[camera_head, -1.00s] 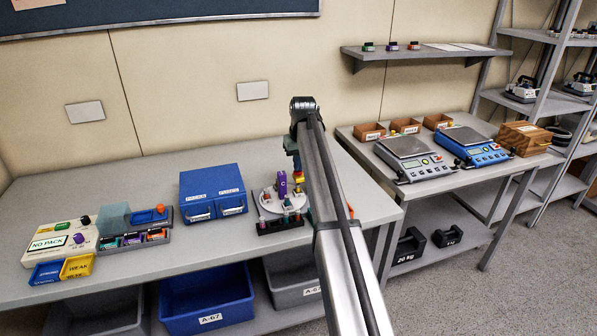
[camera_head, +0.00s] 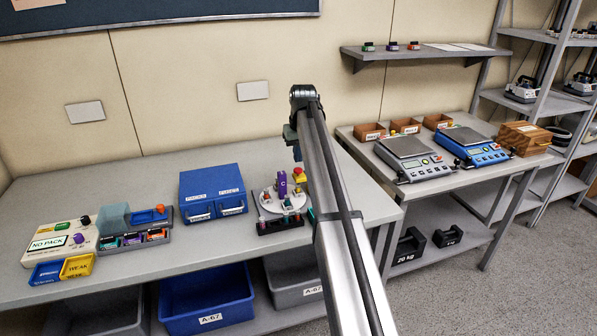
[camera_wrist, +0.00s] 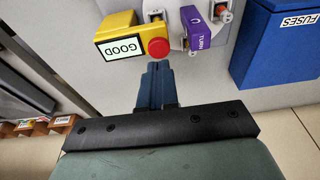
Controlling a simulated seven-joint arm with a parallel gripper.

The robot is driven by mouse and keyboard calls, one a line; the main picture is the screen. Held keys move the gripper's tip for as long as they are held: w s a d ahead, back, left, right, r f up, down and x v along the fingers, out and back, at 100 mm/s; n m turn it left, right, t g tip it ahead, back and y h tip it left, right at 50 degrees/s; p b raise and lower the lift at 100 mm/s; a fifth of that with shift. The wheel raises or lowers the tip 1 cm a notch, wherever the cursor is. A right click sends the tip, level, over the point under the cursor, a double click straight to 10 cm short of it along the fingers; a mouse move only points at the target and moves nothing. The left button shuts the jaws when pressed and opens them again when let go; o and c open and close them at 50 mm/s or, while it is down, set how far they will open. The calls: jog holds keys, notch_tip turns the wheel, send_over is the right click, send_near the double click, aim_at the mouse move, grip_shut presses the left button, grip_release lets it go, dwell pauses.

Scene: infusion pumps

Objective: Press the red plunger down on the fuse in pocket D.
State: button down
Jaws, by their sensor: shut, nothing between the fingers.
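The red plunger (camera_wrist: 159,49) sits on a yellow block (camera_wrist: 118,32) with a GOOD display. In the head view the yellow block (camera_head: 300,178) stands at the right of a white turntable (camera_head: 270,206), beside an upright purple TURN handle (camera_head: 282,183). My gripper (camera_wrist: 158,66) is shut and empty, its blue fingertips just short of the plunger in the wrist view. In the head view my gripper (camera_head: 297,153) is partly hidden by my arm, above the plunger and apart from it. A fuse (camera_wrist: 156,16) shows in part beyond the block. No pocket letter D is readable.
A blue FUSES drawer box (camera_head: 210,190) stands left of the turntable. A dark rack (camera_head: 281,226) lies in front of it. A NO PACK tester (camera_head: 60,243) and trays are at the far left. Scales (camera_head: 467,147) stand on the right table. Bench is clear between.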

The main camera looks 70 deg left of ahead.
aim_at(298, 169)
jog(key=shift+r, duration=1.8)
